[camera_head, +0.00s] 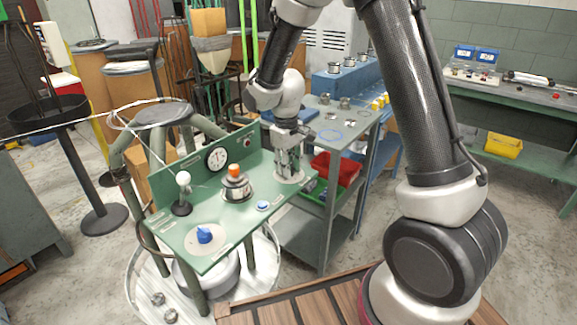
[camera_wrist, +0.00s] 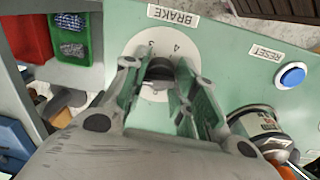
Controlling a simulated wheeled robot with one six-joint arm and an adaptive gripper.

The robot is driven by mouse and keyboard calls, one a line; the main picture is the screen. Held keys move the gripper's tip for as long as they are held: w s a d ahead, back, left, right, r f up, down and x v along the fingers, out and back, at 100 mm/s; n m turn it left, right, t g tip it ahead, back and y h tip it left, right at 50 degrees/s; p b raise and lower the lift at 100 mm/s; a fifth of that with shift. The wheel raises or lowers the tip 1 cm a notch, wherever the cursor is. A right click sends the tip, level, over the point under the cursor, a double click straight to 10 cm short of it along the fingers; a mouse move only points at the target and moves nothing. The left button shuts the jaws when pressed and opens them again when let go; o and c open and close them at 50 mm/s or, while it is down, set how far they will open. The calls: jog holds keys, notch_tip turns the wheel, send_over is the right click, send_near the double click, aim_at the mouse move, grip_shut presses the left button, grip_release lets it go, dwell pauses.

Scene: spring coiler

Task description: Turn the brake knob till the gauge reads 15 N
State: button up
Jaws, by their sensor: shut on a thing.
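The brake knob (camera_wrist: 160,70) is dark and sits on a white numbered dial (camera_wrist: 139,46) under a BRAKE label (camera_wrist: 173,17) in the wrist view. My gripper (camera_wrist: 160,80) points down over it, with a finger on each side, shut on the knob. The fingers hide part of the knob and dial. In the head view my gripper (camera_head: 289,172) stands at the right end of the green panel (camera_head: 215,209) and covers the knob. The round gauge (camera_head: 216,158) with a white face is on the panel's upright back; its reading is too small to tell.
A metal canister with an orange top (camera_head: 235,183) stands left of my gripper, close to it. A blue RESET button (camera_head: 263,205), a blue knob (camera_head: 204,235) and a white-ball lever (camera_head: 183,180) are also on the panel. Red and green bins (camera_head: 330,170) are to the right.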

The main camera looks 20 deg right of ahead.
jog(key=shift+m, duration=1.5)
jog(key=shift+s, duration=0.1)
jog(key=o, duration=1.1)
jog(key=shift+c, duration=0.2)
notch_tip(320, 180, up, 12)
jog(key=shift+a, duration=0.4)
